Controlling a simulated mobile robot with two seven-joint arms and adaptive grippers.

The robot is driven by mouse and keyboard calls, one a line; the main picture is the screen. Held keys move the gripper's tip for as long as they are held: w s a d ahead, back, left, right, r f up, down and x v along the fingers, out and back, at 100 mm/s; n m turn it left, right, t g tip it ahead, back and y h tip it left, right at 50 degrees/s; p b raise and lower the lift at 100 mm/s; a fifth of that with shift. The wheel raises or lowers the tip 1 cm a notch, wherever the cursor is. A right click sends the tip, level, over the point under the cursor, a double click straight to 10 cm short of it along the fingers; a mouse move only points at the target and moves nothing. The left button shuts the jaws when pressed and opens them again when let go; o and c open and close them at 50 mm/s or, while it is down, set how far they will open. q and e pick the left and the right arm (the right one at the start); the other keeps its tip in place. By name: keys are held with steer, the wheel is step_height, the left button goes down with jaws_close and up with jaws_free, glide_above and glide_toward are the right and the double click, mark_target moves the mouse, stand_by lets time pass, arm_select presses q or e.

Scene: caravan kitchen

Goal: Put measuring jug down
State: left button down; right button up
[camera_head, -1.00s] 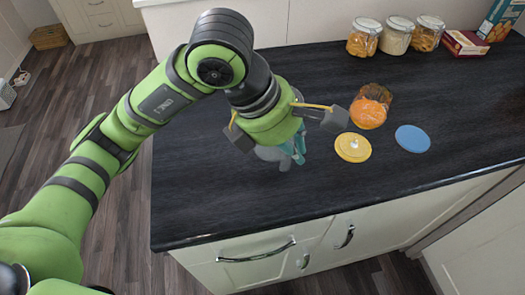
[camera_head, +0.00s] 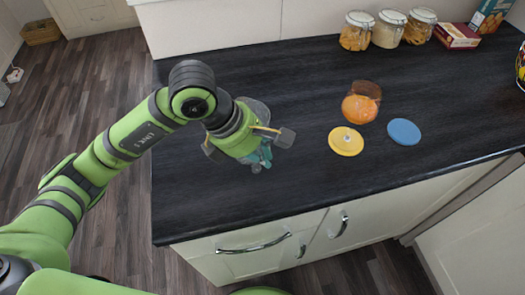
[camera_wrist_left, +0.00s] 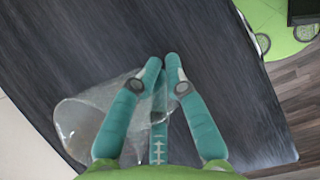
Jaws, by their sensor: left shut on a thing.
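The clear measuring jug (camera_wrist_left: 78,122) shows in the left wrist view, to the left of the fingers and partly behind them. In the head view the jug (camera_head: 257,108) is mostly hidden behind my left wrist. My left gripper (camera_head: 262,158) has its teal fingers closed on the jug; they also show in the wrist view (camera_wrist_left: 164,72). It is over the left part of the dark worktop (camera_head: 200,200). I cannot tell whether the jug's base touches the worktop. My right gripper is not in view.
Several filled jars (camera_head: 388,29) and a red box (camera_head: 450,36) stand at the back. The worktop is clear in front of the gripper.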

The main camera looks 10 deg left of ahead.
arm_select(q)
steer(key=c, duration=1.7)
jaws_free()
steer(key=shift+f, duration=0.15)
steer(key=o, duration=0.5)
steer(key=shift+c, duration=0.2)
steer(key=shift+a+r, duration=0.1)
steer(key=shift+r, duration=0.25)
steer(key=b+v, duration=0.1)
steer(key=v, duration=1)
steer(key=shift+r, duration=0.3)
steer(key=shift+s+a, duration=0.15)
